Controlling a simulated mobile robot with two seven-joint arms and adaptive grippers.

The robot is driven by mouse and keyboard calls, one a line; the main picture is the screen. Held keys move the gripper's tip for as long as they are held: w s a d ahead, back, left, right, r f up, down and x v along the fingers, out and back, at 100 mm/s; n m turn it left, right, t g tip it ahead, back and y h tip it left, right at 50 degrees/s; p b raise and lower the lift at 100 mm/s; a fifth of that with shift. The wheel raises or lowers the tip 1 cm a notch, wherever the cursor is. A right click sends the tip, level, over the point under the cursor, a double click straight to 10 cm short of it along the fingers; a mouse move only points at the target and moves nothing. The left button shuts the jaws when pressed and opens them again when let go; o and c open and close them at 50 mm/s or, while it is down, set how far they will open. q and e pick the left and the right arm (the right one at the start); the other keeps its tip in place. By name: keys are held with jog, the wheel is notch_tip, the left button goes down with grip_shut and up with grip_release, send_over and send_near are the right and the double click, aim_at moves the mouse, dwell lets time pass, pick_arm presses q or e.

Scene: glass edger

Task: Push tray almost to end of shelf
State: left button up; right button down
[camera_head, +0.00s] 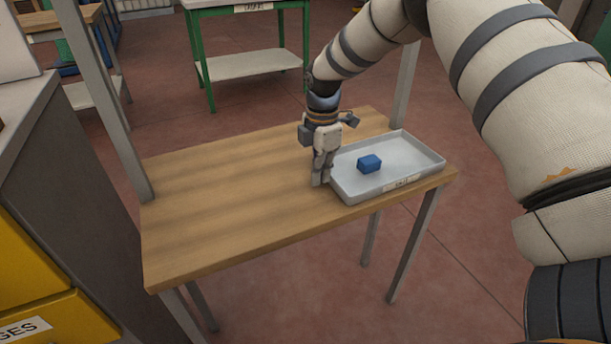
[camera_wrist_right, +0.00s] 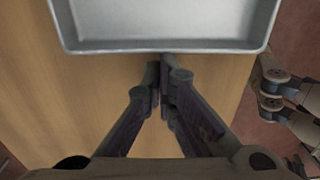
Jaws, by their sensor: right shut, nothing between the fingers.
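A light grey tray (camera_head: 410,186) lies at the right end of the wooden shelf (camera_head: 215,205), close to its right edge. A blue block (camera_head: 369,163) sits inside the tray. My right gripper (camera_head: 321,183) is shut and empty, pointing down at the tray's left side. In the right wrist view the closed fingertips (camera_wrist_right: 163,64) are right by the tray's near wall (camera_wrist_right: 165,46); I cannot tell whether they touch it. The block is outside the right wrist view. My left gripper is not clearly seen in the head view.
The shelf's left and middle parts are bare. A metal post (camera_head: 105,95) rises at its left back corner and another (camera_head: 404,85) at the back right. A grey cabinet with yellow drawers (camera_head: 50,320) stands at the left. A green-framed table (camera_head: 250,62) stands behind.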

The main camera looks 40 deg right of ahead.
jog(key=shift+s, duration=0.1)
jog(key=a, duration=0.2)
jog(key=a+p, duration=0.1)
jog(key=shift+w+a+r, duration=0.25)
jog(key=shift+w+r, duration=0.05)
jog(key=r, duration=0.3)
jog(key=w+r, duration=0.1)
jog(key=shift+a+r, duration=0.15)
jog(key=shift+a, duration=0.15)
pick_arm(q)
jog(key=shift+w+a+r+t, duration=0.1)
jog(key=shift+w+r+t, duration=0.05)
jog(key=shift+w+r, duration=0.35)
jog(key=shift+w+r+t, duration=0.15)
jog(key=shift+w+r, duration=0.1)
jog(key=shift+w, duration=0.3)
pick_arm(e)
jog(key=r, duration=0.5)
jog(key=shift+s+d, duration=0.1)
jog(key=shift+s, duration=0.25)
